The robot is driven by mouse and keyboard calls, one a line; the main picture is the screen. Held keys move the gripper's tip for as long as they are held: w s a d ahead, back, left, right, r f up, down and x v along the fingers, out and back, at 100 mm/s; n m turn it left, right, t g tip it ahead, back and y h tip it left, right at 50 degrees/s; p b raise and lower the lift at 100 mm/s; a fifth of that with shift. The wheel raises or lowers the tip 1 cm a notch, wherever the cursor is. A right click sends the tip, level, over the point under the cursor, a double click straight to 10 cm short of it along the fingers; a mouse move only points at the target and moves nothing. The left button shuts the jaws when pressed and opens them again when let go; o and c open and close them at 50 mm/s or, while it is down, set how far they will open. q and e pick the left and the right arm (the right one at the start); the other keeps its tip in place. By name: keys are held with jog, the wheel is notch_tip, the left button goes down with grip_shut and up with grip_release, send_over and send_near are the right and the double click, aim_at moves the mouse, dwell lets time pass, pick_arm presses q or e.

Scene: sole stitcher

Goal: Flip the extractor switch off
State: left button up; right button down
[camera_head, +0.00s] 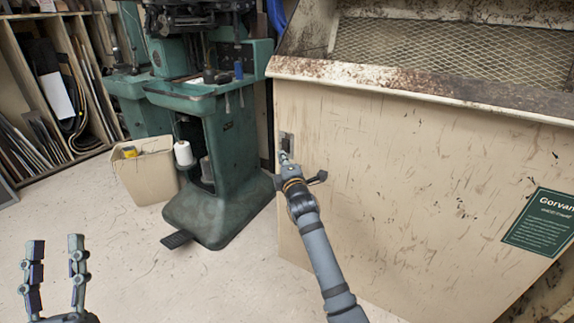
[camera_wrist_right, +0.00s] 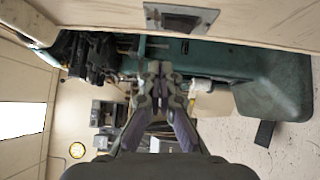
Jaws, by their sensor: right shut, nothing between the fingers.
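The extractor is a cream, scuffed cabinet (camera_head: 400,190) with a mesh top. A small metal switch plate (camera_head: 287,140) sits on its front panel near the left edge. In the right wrist view the switch plate (camera_wrist_right: 180,18) is at the top, with a dark recessed middle; its on or off position cannot be told. My right gripper (camera_head: 285,158) is shut and empty, its tips just below the plate in the head view. In the right wrist view the closed fingers (camera_wrist_right: 160,72) appear apart from the plate; contact cannot be confirmed. My left gripper (camera_head: 52,250) is open and empty at lower left.
A green stitching machine (camera_head: 225,150) with a foot pedal (camera_head: 177,239) stands left of the cabinet. A cream bin (camera_head: 147,172) and a shelf rack (camera_head: 20,80) are further left. A green sign (camera_head: 540,221) is on the cabinet. Floor at lower left is clear.

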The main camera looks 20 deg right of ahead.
pick_arm(q)
notch_tip(320, 180, down, 22)
jog(key=w+n+g+y+p, duration=0.1)
jog(key=w+g+p, duration=0.1)
jog(key=g, duration=0.8)
jog(key=shift+w, duration=0.2)
pick_arm(e)
jog(key=s, duration=0.6)
jog(key=shift+a+r, duration=0.3)
jog(key=shift+a, duration=0.1)
pick_arm(q)
jog(key=shift+r, duration=0.1)
pick_arm(e)
jog(key=shift+w, duration=0.1)
